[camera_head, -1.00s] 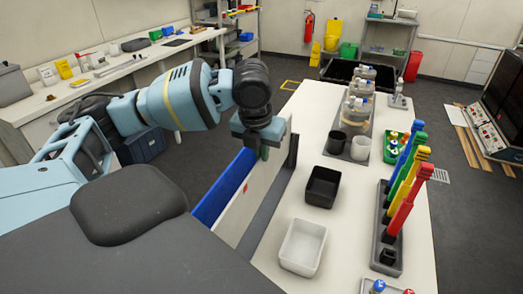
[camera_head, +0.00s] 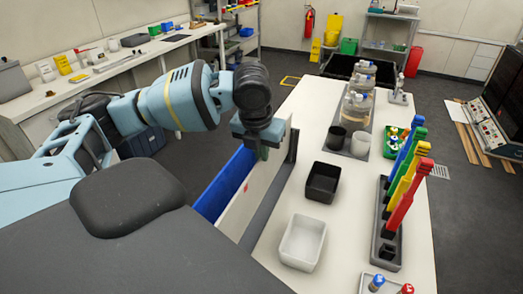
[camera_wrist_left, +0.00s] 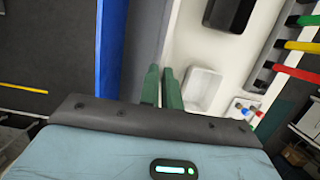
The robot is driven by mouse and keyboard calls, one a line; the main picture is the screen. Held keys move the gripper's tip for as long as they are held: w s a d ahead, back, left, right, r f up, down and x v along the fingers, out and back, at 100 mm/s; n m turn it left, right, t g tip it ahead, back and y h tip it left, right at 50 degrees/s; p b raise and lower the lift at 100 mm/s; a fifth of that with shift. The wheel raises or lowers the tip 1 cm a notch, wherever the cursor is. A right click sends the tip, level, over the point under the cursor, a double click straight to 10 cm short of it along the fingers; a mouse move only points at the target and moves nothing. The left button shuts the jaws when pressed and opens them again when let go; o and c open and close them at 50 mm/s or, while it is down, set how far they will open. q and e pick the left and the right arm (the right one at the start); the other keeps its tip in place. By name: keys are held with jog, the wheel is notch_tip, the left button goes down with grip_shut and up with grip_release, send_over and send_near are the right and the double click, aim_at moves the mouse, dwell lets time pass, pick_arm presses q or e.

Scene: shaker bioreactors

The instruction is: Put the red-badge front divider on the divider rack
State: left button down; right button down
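A white upright panel with a small red badge (camera_head: 246,187), which I take as the red-badge front divider (camera_head: 235,215), stands along the table's left side. My left gripper (camera_head: 263,152) is at its upper edge, with green fingers on either side. The fingers also show close together in the left wrist view (camera_wrist_left: 161,88), apparently shut on the panel. A grey strip (camera_head: 264,213) with a dark upright post (camera_head: 292,146) lies beside the panel; it may be the divider rack. Whether the panel's bottom touches it is hidden. My right gripper is not in view.
A blue panel (camera_head: 224,183) stands just left of the white one. On the table (camera_head: 345,215) are a black bin (camera_head: 323,182), a white bin (camera_head: 302,243), two cups, bottles, and a dark rack (camera_head: 389,252) of coloured upright pieces.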

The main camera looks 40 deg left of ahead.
aim_at(262, 164)
pick_arm(q)
jog(key=shift+s+x, duration=0.2)
jog(key=shift+x, duration=0.75)
jog(key=shift+s+x, duration=0.25)
jog(key=shift+x, duration=0.75)
dwell(0.6)
jog(key=c, duration=1.5)
grip_release()
jog(key=shift+d+f, duration=0.15)
jog(key=shift+c, duration=0.2)
jog(key=v, duration=0.7)
jog(key=shift+s+r, duration=0.1)
jog(key=shift+r, duration=0.3)
